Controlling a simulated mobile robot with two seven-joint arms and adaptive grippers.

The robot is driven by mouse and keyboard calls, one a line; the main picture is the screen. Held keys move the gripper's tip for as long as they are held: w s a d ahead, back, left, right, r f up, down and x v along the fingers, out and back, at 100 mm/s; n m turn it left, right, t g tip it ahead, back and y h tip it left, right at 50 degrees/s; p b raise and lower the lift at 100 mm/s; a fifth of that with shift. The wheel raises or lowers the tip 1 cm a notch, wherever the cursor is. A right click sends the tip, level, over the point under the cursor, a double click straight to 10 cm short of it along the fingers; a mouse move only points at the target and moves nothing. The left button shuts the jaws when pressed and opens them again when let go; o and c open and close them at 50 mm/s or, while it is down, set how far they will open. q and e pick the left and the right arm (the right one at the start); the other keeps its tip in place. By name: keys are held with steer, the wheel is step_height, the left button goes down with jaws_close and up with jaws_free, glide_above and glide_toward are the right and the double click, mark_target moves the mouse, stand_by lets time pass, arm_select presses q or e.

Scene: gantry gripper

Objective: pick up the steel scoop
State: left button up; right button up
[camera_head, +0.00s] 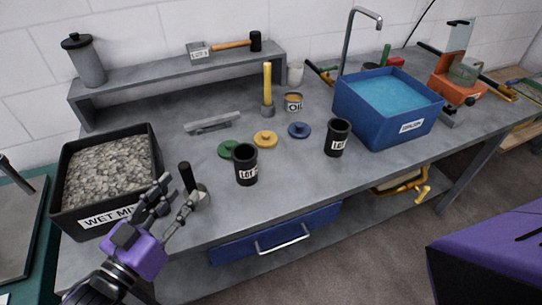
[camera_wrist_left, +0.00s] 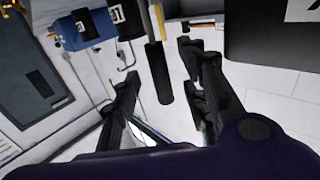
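The steel scoop has a black upright handle (camera_head: 187,178) and a grey metal body (camera_head: 202,196). It is at the table's front edge, just right of the bin marked WET MIX. My left gripper (camera_head: 177,191) is open, with its fingers spread close to the scoop. In the left wrist view the black handle (camera_wrist_left: 158,75) shows in the gap between the open fingers (camera_wrist_left: 165,85). I cannot tell whether either finger touches it. The scoop's lower part is partly hidden by the finger in the head view. My right gripper is not in view.
The black WET MIX bin (camera_head: 68,192) of gravel stands close left of the gripper. A black cup (camera_head: 245,166) stands right of the scoop, another cup (camera_head: 337,138) farther right. Coloured discs (camera_head: 265,138) lie behind. A blue tub (camera_head: 375,124) of liquid stands at right.

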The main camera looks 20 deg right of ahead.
mark_target(186, 184)
arm_select(q)
steer(key=x, duration=0.4)
steer(key=shift+d+r+p, duration=0.1)
steer(key=shift+r+p, duration=0.25)
steer(key=shift+p, duration=0.05)
steer(key=shift+w+d+f, duration=0.15)
steer(key=shift+w+d, duration=0.1)
jaws_close()
